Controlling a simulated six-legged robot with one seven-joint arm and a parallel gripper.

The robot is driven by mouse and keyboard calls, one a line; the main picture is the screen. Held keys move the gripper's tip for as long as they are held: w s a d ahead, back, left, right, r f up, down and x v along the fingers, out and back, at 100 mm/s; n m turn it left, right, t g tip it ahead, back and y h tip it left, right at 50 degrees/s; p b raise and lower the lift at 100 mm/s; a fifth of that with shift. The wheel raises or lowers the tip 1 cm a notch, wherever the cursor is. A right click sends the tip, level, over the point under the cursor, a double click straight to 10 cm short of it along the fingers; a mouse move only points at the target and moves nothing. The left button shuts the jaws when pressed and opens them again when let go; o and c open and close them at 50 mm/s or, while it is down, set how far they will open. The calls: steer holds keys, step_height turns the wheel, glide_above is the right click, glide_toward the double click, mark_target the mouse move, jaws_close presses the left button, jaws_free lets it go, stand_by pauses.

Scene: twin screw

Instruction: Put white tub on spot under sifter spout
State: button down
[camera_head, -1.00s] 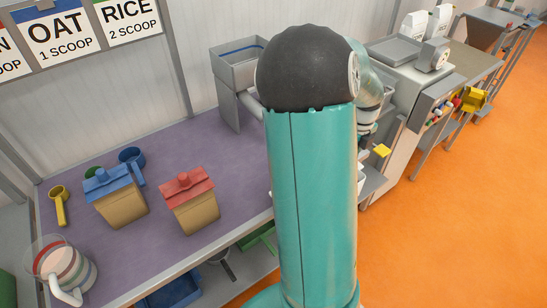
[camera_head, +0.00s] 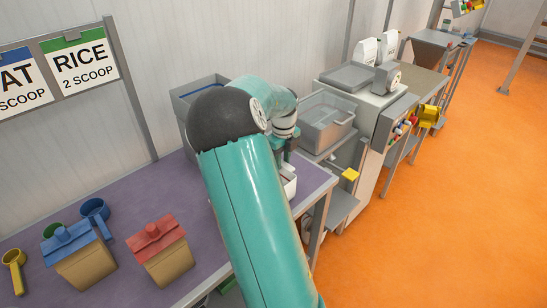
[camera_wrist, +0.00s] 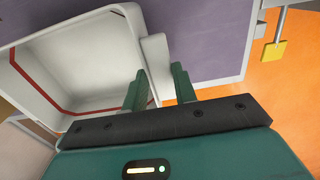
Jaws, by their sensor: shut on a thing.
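The white tub (camera_wrist: 75,70) fills the left of the wrist view. It is empty inside, with a red line around its inner wall. A grey hopper with a blue band (camera_head: 186,98), likely the sifter, stands behind my arm. Its spout and the spot under it are hidden.
A red-lidded box (camera_head: 160,255) and a blue-lidded box (camera_head: 82,262) stand on the purple table (camera_head: 165,195), with scoops beside them. A clear bin (camera_head: 327,122) and a grey machine (camera_head: 385,105) stand to the right. A yellow tag (camera_head: 350,174) juts out near the table's end.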

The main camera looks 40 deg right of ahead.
steer(key=w, duration=0.4)
steer(key=shift+s+f, duration=0.15)
steer(key=shift+f, duration=0.6)
steer(key=c, duration=1.1)
jaws_free()
